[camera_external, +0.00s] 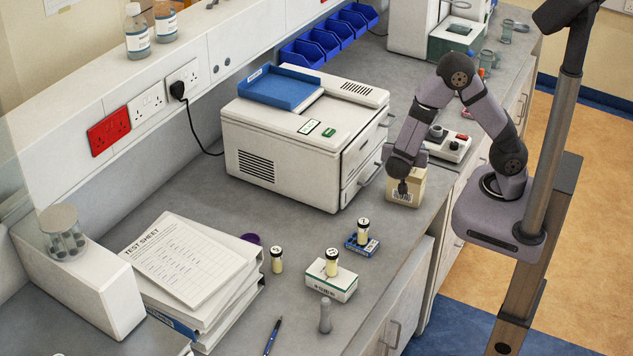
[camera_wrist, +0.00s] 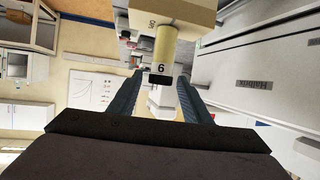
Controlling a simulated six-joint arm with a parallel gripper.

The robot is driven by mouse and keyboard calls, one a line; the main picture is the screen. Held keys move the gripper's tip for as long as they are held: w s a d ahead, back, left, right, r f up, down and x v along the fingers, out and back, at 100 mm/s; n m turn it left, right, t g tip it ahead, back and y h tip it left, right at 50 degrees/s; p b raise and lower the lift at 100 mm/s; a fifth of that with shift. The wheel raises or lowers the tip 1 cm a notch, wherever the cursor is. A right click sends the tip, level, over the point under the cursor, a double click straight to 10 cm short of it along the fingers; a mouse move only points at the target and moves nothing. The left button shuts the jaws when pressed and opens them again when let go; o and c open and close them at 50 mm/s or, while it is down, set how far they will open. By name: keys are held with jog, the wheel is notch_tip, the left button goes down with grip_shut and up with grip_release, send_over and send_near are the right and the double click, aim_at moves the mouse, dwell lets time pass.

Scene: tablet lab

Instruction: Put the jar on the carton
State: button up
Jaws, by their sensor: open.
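A beige carton (camera_external: 415,188) stands on the bench right of the white machine; its face also shows at the top of the wrist view (camera_wrist: 185,14). My gripper (camera_external: 402,186) is at the carton in the outside view. In the wrist view my gripper (camera_wrist: 160,76) is open, one finger either side of the jar. Whether the fingers touch it I cannot tell. The outside view hides this jar behind my arm.
Similar jars stand on the bench (camera_external: 277,260), on a white-green box (camera_external: 332,264) and on a blue box (camera_external: 363,233). The white machine (camera_external: 305,135) stands left of my gripper. A grey control unit (camera_external: 447,145) is close behind. The bench's front edge is near the carton.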

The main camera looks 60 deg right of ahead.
jog(key=b+v, duration=0.1)
jog(key=v, duration=0.7)
jog(key=shift+b, duration=0.4)
jog(key=shift+d, duration=0.1)
jog(key=w+a+r+n+t+y+p, duration=0.2)
jog(key=w+a+r+n+t+y, duration=0.2)
jog(key=w+a+n+y, duration=0.4)
jog(key=w+a+r+n+t+y+p, duration=0.35)
jog(key=w+a+y, duration=0.25)
jog(key=w+a, duration=0.45)
jog(key=s+d+f+n+g+b, duration=0.2)
jog(key=s+d+f+g, duration=0.3)
jog(key=s, duration=0.8)
jog(key=s+d+f+n+g+b, duration=0.1)
jog(key=s+d+f+g+b, duration=0.2)
jog(key=s+d+f, duration=0.7)
jog(key=s+d+g, duration=0.2)
jog(key=s, duration=0.1)
jog(key=shift+d+f+n+h+b, duration=0.15)
jog(key=shift+d+n+h+b, duration=0.05)
jog(key=shift+n+h+b, duration=0.2)
